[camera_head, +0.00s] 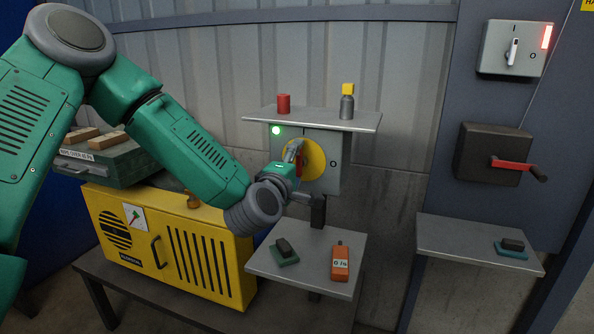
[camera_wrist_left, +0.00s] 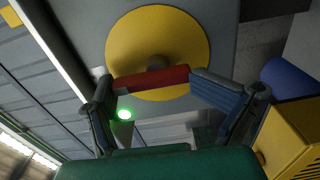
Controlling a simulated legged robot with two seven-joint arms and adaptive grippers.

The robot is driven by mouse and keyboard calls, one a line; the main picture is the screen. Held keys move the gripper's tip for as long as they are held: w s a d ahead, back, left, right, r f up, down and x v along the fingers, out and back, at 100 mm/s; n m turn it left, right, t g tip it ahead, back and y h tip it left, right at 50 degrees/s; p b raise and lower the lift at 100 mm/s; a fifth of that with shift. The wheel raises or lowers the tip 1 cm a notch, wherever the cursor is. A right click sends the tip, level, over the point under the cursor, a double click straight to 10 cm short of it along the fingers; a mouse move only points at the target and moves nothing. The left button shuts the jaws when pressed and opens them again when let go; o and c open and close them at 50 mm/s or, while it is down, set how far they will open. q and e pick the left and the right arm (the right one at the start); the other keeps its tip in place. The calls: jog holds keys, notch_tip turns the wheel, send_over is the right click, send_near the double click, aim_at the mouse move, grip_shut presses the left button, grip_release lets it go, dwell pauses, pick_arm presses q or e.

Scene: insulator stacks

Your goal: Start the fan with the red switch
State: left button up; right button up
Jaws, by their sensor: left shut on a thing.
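The red switch (camera_head: 301,166) is a rotary handle on a yellow disc (camera_head: 316,157), on the front of a grey box (camera_head: 333,176). A green lamp (camera_head: 276,130) glows at the box's upper left. My left gripper (camera_head: 296,160) is at the switch and partly hides it. In the left wrist view, the red handle (camera_wrist_left: 150,78) lies between the two fingers of the left gripper (camera_wrist_left: 152,84), which is shut on it. The yellow disc (camera_wrist_left: 180,45) is behind it. No fan shows clearly. My right gripper is out of view.
A shelf (camera_head: 320,119) above the switch bears a red can (camera_head: 284,103) and a yellow-capped bottle (camera_head: 347,104). A lower shelf (camera_head: 310,243) holds an orange device (camera_head: 340,263). A yellow cabinet (camera_head: 180,250) stands at left. Another red-handled switch (camera_head: 510,164) is at right.

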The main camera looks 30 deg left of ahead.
pick_arm(q)
jog(key=shift+w+r, duration=0.2)
jog(key=shift+r, duration=0.5)
jog(key=o, duration=0.8)
jog(key=shift+s+r, duration=0.1)
jog(key=shift+s, duration=0.05)
jog(key=f+v, duration=0.1)
jog(key=v, duration=0.6)
jog(key=shift+s+f, duration=0.2)
jog(key=shift+s, duration=0.2)
